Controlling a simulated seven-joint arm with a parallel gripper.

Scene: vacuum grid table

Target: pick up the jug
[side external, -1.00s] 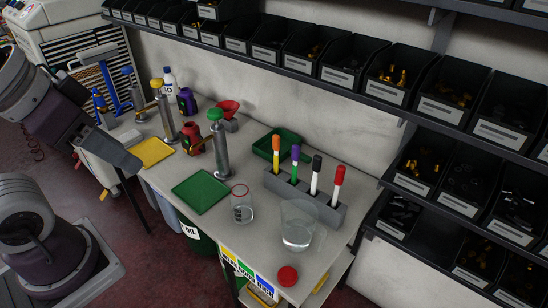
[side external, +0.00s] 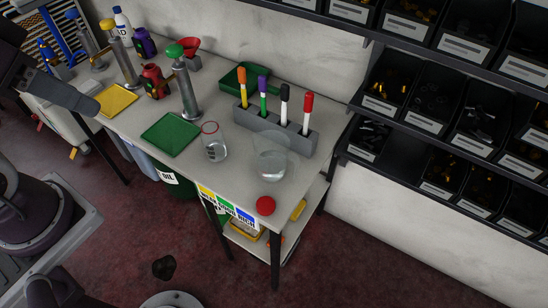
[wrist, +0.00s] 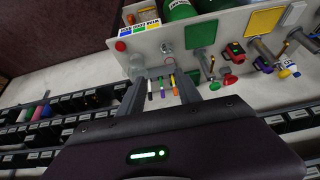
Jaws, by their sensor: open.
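A clear see-through vessel (side external: 272,157), which looks like the jug, stands upright near the right front of the grey bench (side external: 180,178). It also shows, small and faint, in the wrist view (wrist: 137,62). In the side view my gripper (side external: 82,104) is at the far left, by the yellow tray and well away from the vessel. Its fingertips are hard to make out there.
A grey block (side external: 278,131) with upright markers stands close behind the vessel. A green tray (side external: 171,134), yellow tray (side external: 117,100) and green-topped pump (side external: 185,85) are to the left. Bin shelves (side external: 440,105) rise behind.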

